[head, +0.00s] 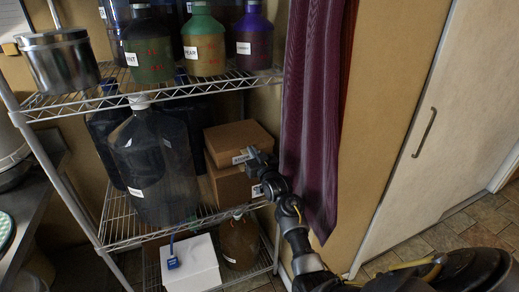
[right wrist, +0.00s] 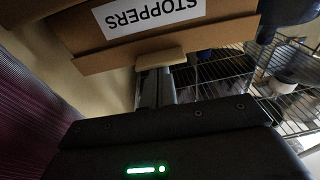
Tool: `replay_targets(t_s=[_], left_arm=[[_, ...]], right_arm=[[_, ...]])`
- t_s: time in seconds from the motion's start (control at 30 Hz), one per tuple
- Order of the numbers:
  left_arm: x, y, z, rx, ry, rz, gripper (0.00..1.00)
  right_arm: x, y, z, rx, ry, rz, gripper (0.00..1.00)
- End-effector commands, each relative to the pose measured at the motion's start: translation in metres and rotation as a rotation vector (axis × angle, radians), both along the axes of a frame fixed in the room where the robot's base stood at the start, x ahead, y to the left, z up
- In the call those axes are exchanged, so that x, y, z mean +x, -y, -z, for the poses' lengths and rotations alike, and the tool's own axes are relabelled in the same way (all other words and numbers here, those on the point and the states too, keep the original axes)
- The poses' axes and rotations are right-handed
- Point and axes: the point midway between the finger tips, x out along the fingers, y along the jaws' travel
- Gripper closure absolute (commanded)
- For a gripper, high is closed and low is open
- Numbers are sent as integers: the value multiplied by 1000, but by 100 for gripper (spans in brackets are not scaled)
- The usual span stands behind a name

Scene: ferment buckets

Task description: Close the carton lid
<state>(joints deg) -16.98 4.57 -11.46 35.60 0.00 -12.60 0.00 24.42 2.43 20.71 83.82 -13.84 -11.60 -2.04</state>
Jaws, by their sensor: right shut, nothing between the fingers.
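Two brown cardboard cartons are stacked on the middle shelf in the head view. The upper carton (head: 236,136) shows a flat top, and its lid looks down or nearly so; the lower carton (head: 228,186) is partly hidden by my right gripper. My right gripper (head: 258,158) is at the front right of the stack, shut and empty. In the right wrist view, its fingertips (right wrist: 160,58) are at the edge of a carton (right wrist: 75,25) labelled STOPPERS, which reads upside down. I cannot tell whether they touch it. My left gripper is out of view.
A large dark jug (head: 150,165) stands left of the cartons. Several bottles stand on the wire shelf (head: 185,85) above. A purple curtain (head: 312,110) hangs close right of my gripper. A white box (head: 192,268) and a brown jug (head: 239,243) are below.

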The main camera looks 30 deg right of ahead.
Motion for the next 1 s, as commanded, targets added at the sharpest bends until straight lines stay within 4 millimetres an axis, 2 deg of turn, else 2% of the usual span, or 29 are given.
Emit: replay_targets(t_s=[0.03,0.1,0.53,0.67,0.87,0.9,1.0], left_arm=[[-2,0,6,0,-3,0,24],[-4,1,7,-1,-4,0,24],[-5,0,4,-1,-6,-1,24],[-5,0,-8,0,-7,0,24],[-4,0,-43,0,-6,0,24],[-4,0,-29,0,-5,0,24],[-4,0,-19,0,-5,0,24]], right_arm=[[0,1,10,0,-2,1,100],[-1,1,13,0,-2,2,100],[-3,3,16,3,-14,4,100],[-2,2,2,2,-12,3,100],[-1,-3,-42,-3,3,-3,100],[-11,-4,-24,-3,-1,-3,100],[-35,-7,-13,-4,2,-3,100]])
